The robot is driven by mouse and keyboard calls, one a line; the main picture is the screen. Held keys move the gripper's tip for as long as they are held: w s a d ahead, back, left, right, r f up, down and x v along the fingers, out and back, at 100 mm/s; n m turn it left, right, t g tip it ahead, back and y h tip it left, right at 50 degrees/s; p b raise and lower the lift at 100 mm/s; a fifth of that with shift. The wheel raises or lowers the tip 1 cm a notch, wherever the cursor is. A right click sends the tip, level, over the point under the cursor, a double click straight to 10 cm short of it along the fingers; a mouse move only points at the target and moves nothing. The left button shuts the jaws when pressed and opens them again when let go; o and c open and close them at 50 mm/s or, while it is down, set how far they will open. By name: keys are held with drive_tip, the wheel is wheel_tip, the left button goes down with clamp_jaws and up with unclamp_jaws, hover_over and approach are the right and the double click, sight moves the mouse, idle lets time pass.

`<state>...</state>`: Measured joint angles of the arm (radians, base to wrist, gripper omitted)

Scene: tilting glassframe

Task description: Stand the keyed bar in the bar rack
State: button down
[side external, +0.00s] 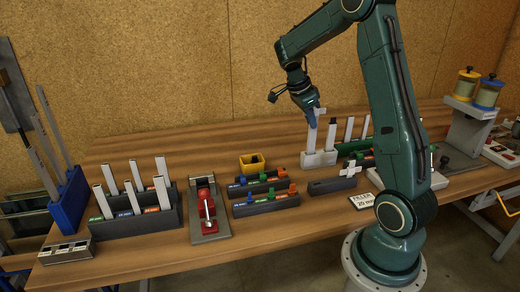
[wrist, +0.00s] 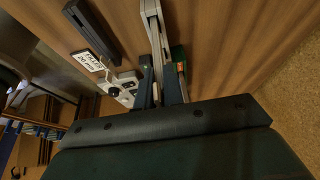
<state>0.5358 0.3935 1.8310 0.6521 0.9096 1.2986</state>
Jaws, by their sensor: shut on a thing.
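My gripper (side external: 311,120) points down over the back middle of the bench. It is shut on the top end of a pale grey bar (side external: 312,141), which I take as the keyed bar; the bar runs down to a light grey block (side external: 320,160). A second, dark-topped bar (side external: 331,134) stands in that block to the right. In the wrist view the bar (wrist: 156,45) runs away from between my fingers (wrist: 160,93). Its key and lower end cannot be made out. A dark rack (side external: 138,222) with several upright pale bars stands at the left; which holder is the bar rack is not clear.
A dark slotted block (side external: 332,185) lies in front of the light block, near a label card (side external: 361,201). A yellow bin (side external: 252,163), dark trays with coloured pieces (side external: 266,204) and a red clamp fixture (side external: 207,207) stand left of it. Bare wood shows behind them.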

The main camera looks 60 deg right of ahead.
drive_tip(key=shift+f, duration=1.7)
drive_tip(key=c, duration=1.4)
unclamp_jaws()
drive_tip(key=shift+c, duration=0.2)
drive_tip(key=shift+r, duration=0.1)
approach(310, 129)
drive_tip(key=v, duration=0.3)
drive_tip(key=shift+w+d+r, duration=0.1)
drive_tip(key=shift+w+r, duration=0.15)
drive_tip(key=shift+w, duration=0.05)
